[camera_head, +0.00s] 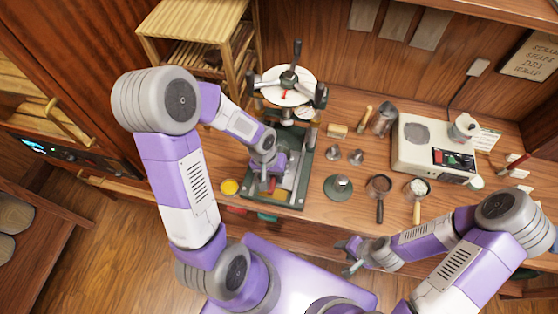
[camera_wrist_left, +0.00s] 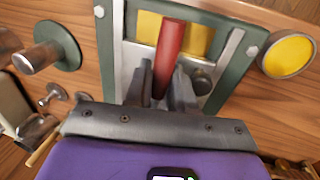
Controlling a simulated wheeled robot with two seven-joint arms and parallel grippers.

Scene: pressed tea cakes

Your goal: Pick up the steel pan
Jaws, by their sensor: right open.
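Two small round pans stand right of centre in the head view: one (camera_head: 379,185) with a dark handle, the other (camera_head: 417,187) with a wooden handle and pale contents. I cannot tell which is the steel pan. My right gripper (camera_head: 350,257) is open and empty by the table's front edge, below and left of both pans. My left gripper (camera_head: 268,181) is at the green-framed press (camera_head: 301,178). In the left wrist view its fingers (camera_wrist_left: 160,92) are closed around a red handle (camera_wrist_left: 169,50).
A scale (camera_head: 412,155) stands at the back right. A green round stand (camera_head: 338,188) and small steel cups (camera_head: 345,153) lie between the press and pans. A yellow disc (camera_head: 229,187) lies left of the press. A wooden rack (camera_head: 195,30) stands behind.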

